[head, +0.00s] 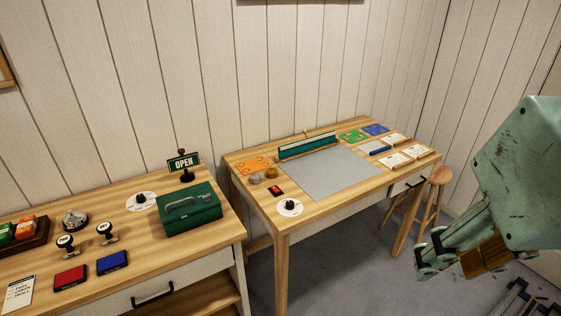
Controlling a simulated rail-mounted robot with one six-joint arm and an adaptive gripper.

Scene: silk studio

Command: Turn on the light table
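The light table is a wooden table (320,208) with a grey, unlit panel (335,178) set in its top. A small red switch (276,190) on a black base sits at the panel's front left corner. A black knob on a white round dial (290,207) is just in front of it. My gripper is partly in view at the right, well apart from the table, high in front of the floor. Its fingertips and opening are not clear enough to judge.
A second wooden desk at the left holds a green cash box (188,210), an OPEN sign (184,164), stamps, a red pad (70,277) and a blue pad (112,262). A wooden stool (436,178) stands at the table's right. Stencils and cards line the table's back and right.

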